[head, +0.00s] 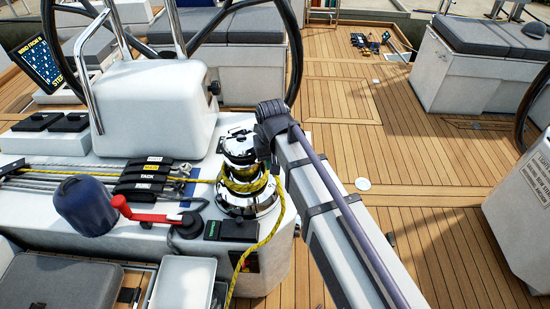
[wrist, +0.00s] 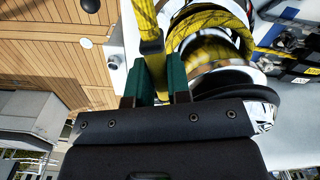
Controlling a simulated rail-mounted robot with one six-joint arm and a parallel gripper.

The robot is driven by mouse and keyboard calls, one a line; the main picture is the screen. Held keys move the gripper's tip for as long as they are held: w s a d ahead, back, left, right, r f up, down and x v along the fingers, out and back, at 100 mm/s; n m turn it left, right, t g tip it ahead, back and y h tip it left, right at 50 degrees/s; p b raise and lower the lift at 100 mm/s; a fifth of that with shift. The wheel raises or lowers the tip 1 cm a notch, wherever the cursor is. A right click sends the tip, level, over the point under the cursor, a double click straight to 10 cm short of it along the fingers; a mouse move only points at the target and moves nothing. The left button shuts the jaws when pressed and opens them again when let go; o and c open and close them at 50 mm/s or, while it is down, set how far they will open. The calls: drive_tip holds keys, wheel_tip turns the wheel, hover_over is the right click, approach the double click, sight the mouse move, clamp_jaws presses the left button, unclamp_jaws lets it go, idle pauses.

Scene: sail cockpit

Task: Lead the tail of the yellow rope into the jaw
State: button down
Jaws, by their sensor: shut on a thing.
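The chrome winch (head: 238,152) stands on the white coaming, with the yellow rope (head: 245,186) wrapped around its drum. The rope's tail (head: 262,238) hangs down the right front of the coaming. In the wrist view the green fingers of my gripper (wrist: 155,78) are shut on the yellow rope (wrist: 152,48), just left of the winch drum (wrist: 205,50). A black disc (wrist: 238,95) on the winch shows right of the fingers; the jaw's slot cannot be made out. In the head view my wrist is right beside the winch top and my fingertips are hidden.
Left of the winch are a red handle (head: 140,210), a dark blue cylinder (head: 85,205) and black rope clutches (head: 150,177). A white pedestal (head: 155,105) stands behind, with a steering wheel (head: 292,50). The teak deck (head: 430,180) right of my arm is mostly open.

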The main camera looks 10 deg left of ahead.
drive_tip(key=shift+s+a+m, duration=0.3)
drive_tip(key=shift+s+m, duration=0.3)
drive_tip(key=shift+m, duration=0.1)
drive_tip(key=shift+s+a+m, duration=0.65)
drive_tip(key=shift+s+m, duration=0.15)
drive_tip(key=shift+m, duration=0.2)
drive_tip(key=c, duration=1.5)
unclamp_jaws()
drive_tip(key=shift+s+a, duration=0.15)
drive_tip(key=shift+a, duration=0.05)
drive_tip(key=o, duration=0.5)
drive_tip(key=shift+o, duration=0.4)
drive_tip(key=o, duration=0.4)
wheel_tip(320, 180, up, 9)
drive_tip(key=p, duration=0.9)
drive_tip(key=shift+d, duration=0.1)
